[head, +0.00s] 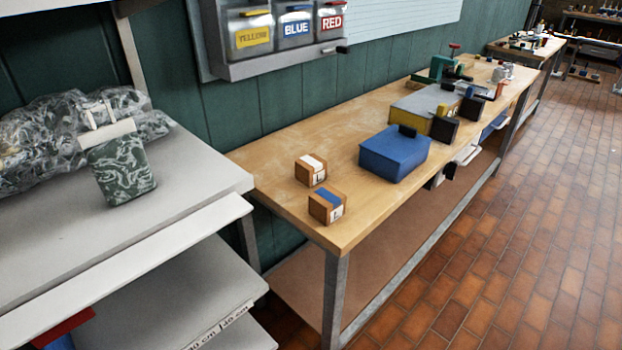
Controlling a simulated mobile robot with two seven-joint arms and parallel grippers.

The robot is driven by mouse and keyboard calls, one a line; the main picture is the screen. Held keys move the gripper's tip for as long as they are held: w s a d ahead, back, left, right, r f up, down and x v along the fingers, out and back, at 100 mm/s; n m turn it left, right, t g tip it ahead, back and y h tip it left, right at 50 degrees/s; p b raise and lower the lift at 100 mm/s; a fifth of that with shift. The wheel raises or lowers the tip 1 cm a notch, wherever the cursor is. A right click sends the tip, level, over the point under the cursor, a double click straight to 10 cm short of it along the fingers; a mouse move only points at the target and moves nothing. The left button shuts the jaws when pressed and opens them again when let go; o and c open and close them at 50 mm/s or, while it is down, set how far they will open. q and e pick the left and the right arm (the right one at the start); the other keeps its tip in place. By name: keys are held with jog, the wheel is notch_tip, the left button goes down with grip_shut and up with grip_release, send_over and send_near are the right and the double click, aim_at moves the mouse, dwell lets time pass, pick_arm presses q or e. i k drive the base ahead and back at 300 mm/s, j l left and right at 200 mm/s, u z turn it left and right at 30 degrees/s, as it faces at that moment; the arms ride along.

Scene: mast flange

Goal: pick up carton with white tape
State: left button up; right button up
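The carton with white tape (311,169) is a small brown box with a white strip across its top. It sits on the near end of the wooden workbench (285,137). A similar carton with blue tape (327,204) sits just in front of it, close to the bench's near corner. Both have a white label on one side. Neither of my grippers shows in the head view.
A blue box (394,153) stands right of the cartons, with a grey-and-yellow case (422,107) and tools beyond. A grey shelf unit (190,185) holding a green marbled container (120,169) stands left. Labelled bins (294,25) hang above. Tiled floor (480,250) lies clear at right.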

aim_at(310, 169)
jog(key=k+j+u, duration=0.1)
jog(key=k+u, duration=0.4)
jog(key=i+l+u, duration=0.1)
jog(key=u, duration=0.95)
jog(key=i+l, duration=0.1)
jog(key=l, duration=1.15)
jog(key=i+l, duration=0.15)
jog(key=l, duration=0.45)
jog(key=i+l, duration=0.1)
jog(key=l, duration=0.5)
